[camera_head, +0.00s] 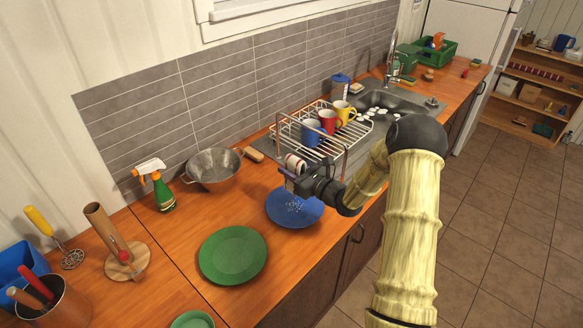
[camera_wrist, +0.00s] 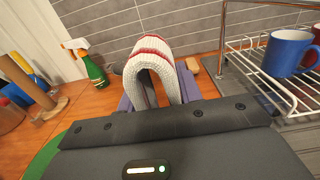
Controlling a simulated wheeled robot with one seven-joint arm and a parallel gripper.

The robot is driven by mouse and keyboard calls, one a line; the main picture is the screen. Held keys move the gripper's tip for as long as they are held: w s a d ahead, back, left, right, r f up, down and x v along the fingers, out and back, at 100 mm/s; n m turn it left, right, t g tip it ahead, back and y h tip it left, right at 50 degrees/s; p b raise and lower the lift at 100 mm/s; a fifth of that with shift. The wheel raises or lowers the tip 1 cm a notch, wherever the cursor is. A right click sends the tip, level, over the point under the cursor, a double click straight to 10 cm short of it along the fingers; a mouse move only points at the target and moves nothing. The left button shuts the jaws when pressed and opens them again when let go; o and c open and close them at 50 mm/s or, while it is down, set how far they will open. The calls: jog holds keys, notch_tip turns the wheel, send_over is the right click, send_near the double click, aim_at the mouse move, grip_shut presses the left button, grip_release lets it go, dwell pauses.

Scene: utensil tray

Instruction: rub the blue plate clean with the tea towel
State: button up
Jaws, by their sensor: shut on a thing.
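The blue plate (camera_head: 290,212) lies on the wooden counter with pale specks on its surface. My gripper (camera_head: 290,178) is above the plate's far edge. It is shut on the tea towel (camera_head: 296,162), a white cloth with red stripes. In the wrist view the towel (camera_wrist: 152,62) stands up as a folded loop between the fingers. The plate cannot be made out in the wrist view, and my gripper hides part of its right side in the head view. I cannot tell whether the towel touches the plate.
A dish rack (camera_head: 318,135) with several mugs stands behind my gripper, beside the sink (camera_head: 385,97). A green plate (camera_head: 232,254) lies to the front left. A colander (camera_head: 213,168) and a green spray bottle (camera_head: 160,188) stand at the back left.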

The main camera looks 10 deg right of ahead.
jog(key=shift+w+f+b, duration=0.1)
jog(key=shift+f+b, duration=1.7)
jog(key=shift+f, duration=1.2)
jog(key=shift+d, duration=0.1)
jog(key=shift+f, duration=0.15)
jog(key=shift+f+b, duration=0.8)
jog(key=shift+f, duration=0.05)
